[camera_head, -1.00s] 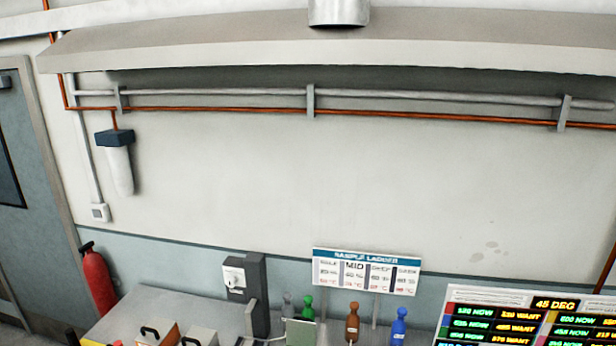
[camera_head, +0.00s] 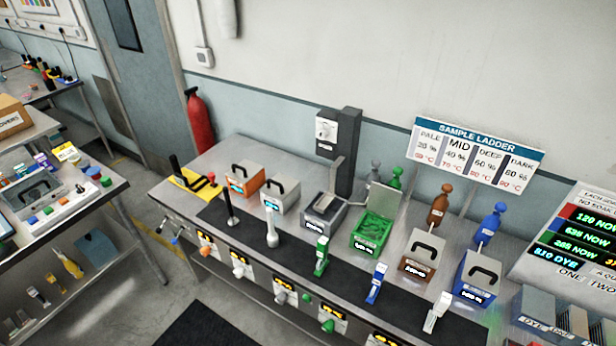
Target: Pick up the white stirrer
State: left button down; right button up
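Two white upright tools stand on the black strip (camera_head: 300,262) along the bench: a slim white one (camera_head: 271,228) with a wider base in front of the white-grey box, and a white one with a dark patch (camera_head: 437,312) near the right end. I cannot tell which is the white stirrer. A black tool (camera_head: 231,212), a green tool (camera_head: 321,256) and a blue tool (camera_head: 376,283) stand along the same strip. Neither of my grippers shows in the head view.
Behind the strip stand an orange box (camera_head: 246,178), a white-grey box (camera_head: 281,195), a dark box (camera_head: 324,212), an open green box (camera_head: 375,232), a brown box (camera_head: 421,256) and a blue box (camera_head: 477,279). Another bench (camera_head: 90,225) stands at the left, with floor between.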

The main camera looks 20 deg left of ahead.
aim_at(272, 237)
jog(key=k, duration=1.25)
jog(key=u, duration=1)
jog(key=i, duration=1.4)
jog(key=z, duration=0.75)
jog(key=i, duration=0.45)
jog(key=z, duration=0.45)
